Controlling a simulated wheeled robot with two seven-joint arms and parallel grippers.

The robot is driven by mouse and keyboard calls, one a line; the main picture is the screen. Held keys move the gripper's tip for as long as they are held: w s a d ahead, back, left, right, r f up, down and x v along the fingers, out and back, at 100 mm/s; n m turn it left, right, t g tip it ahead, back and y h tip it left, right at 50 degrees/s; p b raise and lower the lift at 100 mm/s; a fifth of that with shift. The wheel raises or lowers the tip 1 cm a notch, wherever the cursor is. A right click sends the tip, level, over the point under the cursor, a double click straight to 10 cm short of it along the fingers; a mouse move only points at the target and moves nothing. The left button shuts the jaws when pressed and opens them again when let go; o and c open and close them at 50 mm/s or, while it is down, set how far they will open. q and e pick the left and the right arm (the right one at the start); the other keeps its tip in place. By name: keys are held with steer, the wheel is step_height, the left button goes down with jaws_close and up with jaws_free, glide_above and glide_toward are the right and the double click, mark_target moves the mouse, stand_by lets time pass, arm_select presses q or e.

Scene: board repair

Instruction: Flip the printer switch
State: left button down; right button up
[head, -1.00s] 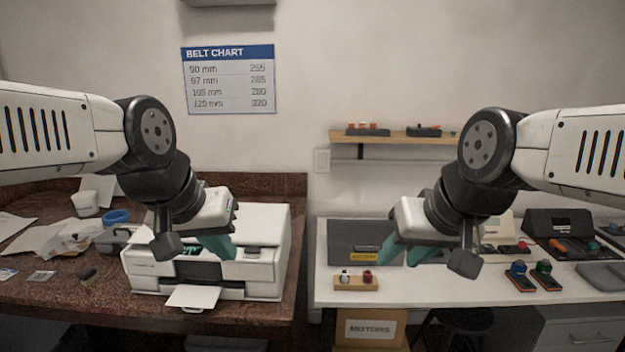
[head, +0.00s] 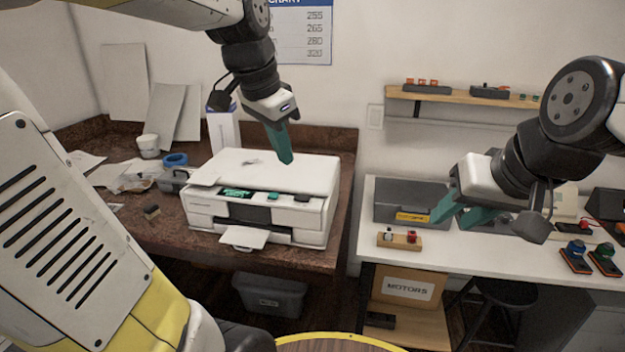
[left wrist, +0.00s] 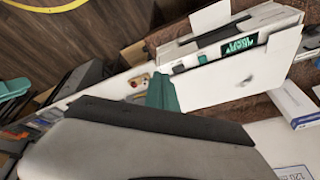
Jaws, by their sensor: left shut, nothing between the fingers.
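The white printer (head: 300,174) stands on the brown granite counter. Its front panel has a lit green display (head: 236,191), a green button (head: 272,196) and a dark part (head: 302,197) to the right; I cannot tell which is the switch. The printer also shows in the left wrist view (left wrist: 240,82), with its green display (left wrist: 238,45). My left gripper (head: 286,160) is shut and empty, pointing down above the printer's top, behind the panel. Its teal fingers show in the left wrist view (left wrist: 162,92). My right gripper (head: 455,215) is over the white bench, its teal fingers apart.
A grey case (head: 410,195) and a small wooden block with two knobs (head: 399,240) are on the white bench (head: 480,258). A paper tray (head: 243,237) sticks out of the printer's front. A blue tape roll (head: 175,159) and papers lie left of it.

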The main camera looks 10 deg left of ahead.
mark_target(298, 196)
arm_select(q)
steer(key=w+f+m+g+y, duration=0.1)
steer(key=w+f+m+g, duration=0.1)
steer(key=w+m, duration=0.8)
steer(key=w+g, duration=0.1)
steer(key=w, duration=0.3)
steer(key=shift+w+a+f+g+y, duration=0.2)
steer(key=shift+w+a+g+y, duration=0.05)
steer(key=shift+a+g+y, duration=0.05)
step_height(298, 196, down, 14)
steer(key=shift+f, duration=0.1)
steer(key=shift+a, duration=0.1)
